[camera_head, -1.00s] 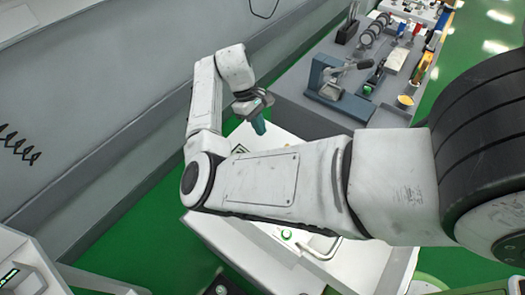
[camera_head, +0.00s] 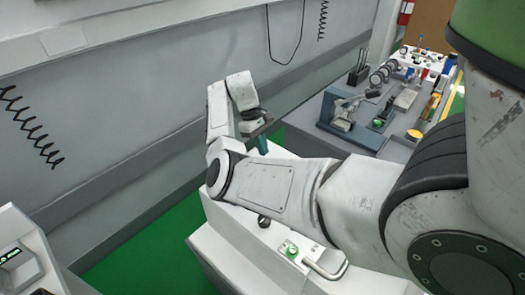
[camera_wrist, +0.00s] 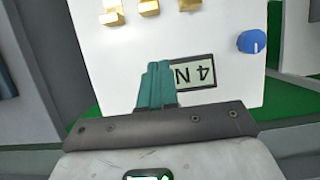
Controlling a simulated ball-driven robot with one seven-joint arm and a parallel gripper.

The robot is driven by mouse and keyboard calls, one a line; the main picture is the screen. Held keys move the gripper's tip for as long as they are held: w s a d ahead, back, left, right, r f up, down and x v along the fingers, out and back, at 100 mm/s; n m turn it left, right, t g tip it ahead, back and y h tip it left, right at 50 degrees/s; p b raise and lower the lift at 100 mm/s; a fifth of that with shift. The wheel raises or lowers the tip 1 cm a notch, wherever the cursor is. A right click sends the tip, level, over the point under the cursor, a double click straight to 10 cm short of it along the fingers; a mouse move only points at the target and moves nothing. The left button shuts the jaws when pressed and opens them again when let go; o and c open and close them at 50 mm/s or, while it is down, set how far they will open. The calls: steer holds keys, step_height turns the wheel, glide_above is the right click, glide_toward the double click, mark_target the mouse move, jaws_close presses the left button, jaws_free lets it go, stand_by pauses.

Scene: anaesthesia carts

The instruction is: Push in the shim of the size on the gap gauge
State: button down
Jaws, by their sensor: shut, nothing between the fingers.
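My gripper (camera_wrist: 155,85) has teal fingers, shut together with nothing between them, over a white panel (camera_wrist: 105,65) in the wrist view. Several brass blocks, perhaps the shims, sit along the panel's top edge in that view: one at the left (camera_wrist: 112,17), one in the middle (camera_wrist: 148,7) and one at the right (camera_wrist: 188,4). A framed label or display (camera_wrist: 195,73) with dark characters, upside down and reading like "4 N", is partly hidden by the fingers. In the head view my gripper (camera_head: 261,144) points down beyond my forearm, which hides much of the white cart (camera_head: 230,235).
A blue knob (camera_wrist: 252,41) is at the panel's right. In the head view, a green button (camera_head: 291,250), a dark knob (camera_head: 263,221) and a handle (camera_head: 325,265) are on the white cart. A grey bench (camera_head: 300,115) with tools stands behind; a grey wall (camera_head: 150,110) is at left.

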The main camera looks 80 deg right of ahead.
steer(key=x, duration=0.7)
steer(key=s+p, duration=0.1)
steer(key=s+a, duration=0.1)
steer(key=shift+s+a+p, duration=0.25)
steer(key=shift+s+p, duration=0.1)
steer(key=shift+p, duration=0.05)
steer(key=shift+s+a+f, duration=0.1)
steer(key=shift+s+a, duration=0.1)
steer(key=shift+s, duration=0.25)
steer(key=shift+s+a+p, duration=0.25)
steer(key=shift+s+p, duration=0.1)
steer(key=shift+p, duration=0.35)
steer(key=s+p, duration=0.1)
steer(key=s+a+p, duration=0.1)
steer(key=p, duration=0.1)
steer(key=shift+s+a, duration=0.2)
steer(key=shift+s, duration=0.1)
steer(key=shift+s+a, duration=0.3)
steer(key=shift+s, duration=0.2)
